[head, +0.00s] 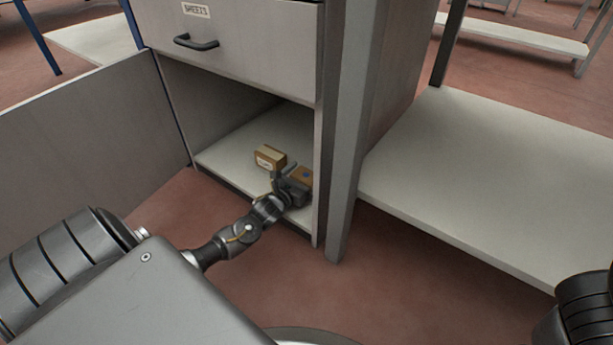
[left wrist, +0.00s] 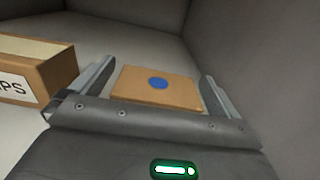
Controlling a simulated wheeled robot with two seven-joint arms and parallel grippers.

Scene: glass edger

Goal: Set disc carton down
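The disc carton is a small brown box with a blue dot (head: 304,175). It appears to rest on the floor of the open cabinet compartment, near its right wall. My left gripper (head: 287,180) reaches into the compartment at the carton. In the left wrist view the carton (left wrist: 157,88) lies between the two fingers (left wrist: 158,90), with a narrow gap showing on each side, so the gripper is open around it. The carton's underside is hidden. My right gripper is not in view; only a dark part of my right arm shows at the right edge.
A second brown box with a white label (head: 269,158) stands just left of the carton; its label (left wrist: 14,87) ends in "PS". A drawer (head: 235,45) is above the compartment, an open door panel (head: 95,130) at left. A pale low shelf (head: 490,165) lies right.

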